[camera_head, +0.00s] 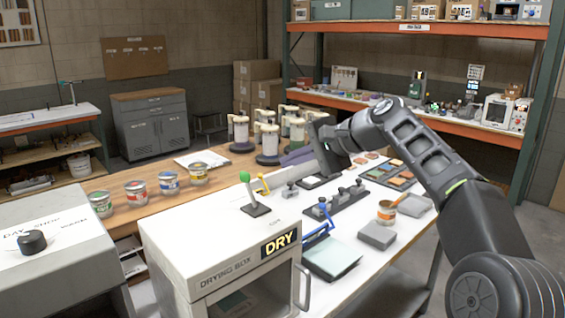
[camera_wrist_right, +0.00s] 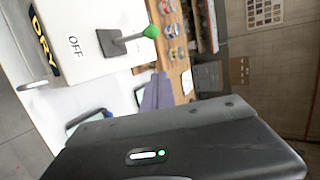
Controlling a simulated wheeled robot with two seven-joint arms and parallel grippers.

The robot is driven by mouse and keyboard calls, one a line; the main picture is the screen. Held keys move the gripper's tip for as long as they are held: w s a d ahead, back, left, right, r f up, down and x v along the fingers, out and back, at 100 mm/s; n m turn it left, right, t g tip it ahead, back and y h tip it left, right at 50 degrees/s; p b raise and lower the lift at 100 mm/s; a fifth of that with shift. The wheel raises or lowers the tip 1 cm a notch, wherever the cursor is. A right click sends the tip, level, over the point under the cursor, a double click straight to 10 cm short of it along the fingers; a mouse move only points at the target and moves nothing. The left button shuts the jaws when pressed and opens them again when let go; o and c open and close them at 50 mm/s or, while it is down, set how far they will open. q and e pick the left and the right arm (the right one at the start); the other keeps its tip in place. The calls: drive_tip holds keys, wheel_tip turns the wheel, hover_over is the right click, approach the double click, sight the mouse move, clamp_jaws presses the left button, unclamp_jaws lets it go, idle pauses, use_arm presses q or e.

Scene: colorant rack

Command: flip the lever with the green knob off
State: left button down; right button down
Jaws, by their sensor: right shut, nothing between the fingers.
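The lever with the green knob (camera_head: 244,177) stands on a dark base plate (camera_head: 257,210) on top of the white drying box (camera_head: 190,235). Its stem tilts up and back-left in the head view. In the right wrist view the green knob (camera_wrist_right: 151,31) leans away from the printed OFF label (camera_wrist_right: 74,45). My right gripper (camera_head: 329,163) is shut and empty, to the right of and behind the lever, apart from it. My left gripper is not in view.
A DRY sign (camera_head: 280,243) and a door handle (camera_head: 302,288) are on the box's front. Several paint cans (camera_head: 137,193) line the wooden bench at left. A grey block (camera_head: 377,236) lies at right.

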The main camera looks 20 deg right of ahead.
sight(250, 190)
drive_tip(key=w+a+f, duration=0.1)
drive_tip(key=a, duration=0.1)
drive_tip(key=w+a+f+p, duration=0.1)
drive_tip(key=a, duration=0.1)
drive_tip(key=w+a+f+p, duration=0.1)
drive_tip(key=a, duration=0.1)
drive_tip(key=shift+w+a+f, duration=0.1)
drive_tip(key=shift+w+a, duration=0.1)
drive_tip(key=shift+a, duration=0.15)
drive_tip(key=shift+a+f, duration=0.1)
